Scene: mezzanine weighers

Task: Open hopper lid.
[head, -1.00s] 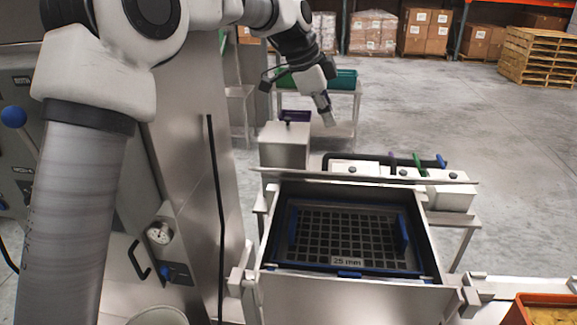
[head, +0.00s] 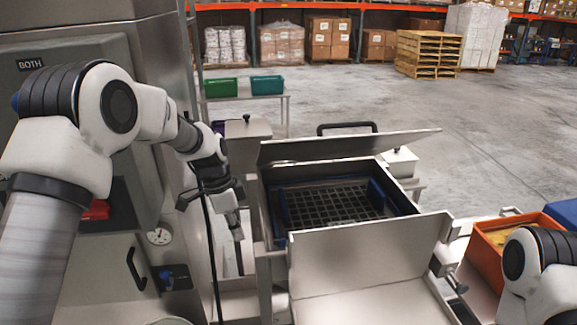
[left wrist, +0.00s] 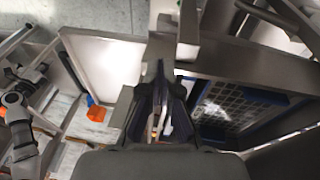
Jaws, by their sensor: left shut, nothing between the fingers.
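The hopper (head: 273,222) is an open steel box with a dark grid screen (head: 325,203) and blue handles inside. Its steel lid (head: 345,147) stands raised along the far edge, tilted, with the opening uncovered. The left wrist view shows part of the grid (left wrist: 232,100) and blue parts. My left gripper (head: 236,232) points down just left of the hopper, apart from the lid, shut and empty. Its fingers show in the left wrist view (left wrist: 160,125). My right arm enters at the lower right; its gripper is outside the head view, and its jaws are unclear in the left wrist view.
A broad steel panel (head: 370,255) slopes at the hopper's near side. An orange bin (head: 487,250) with yellow contents stands to the right. A steel cabinet with a black handle (head: 136,268) and gauge is at the left. Green and teal bins stand behind; open floor lies beyond.

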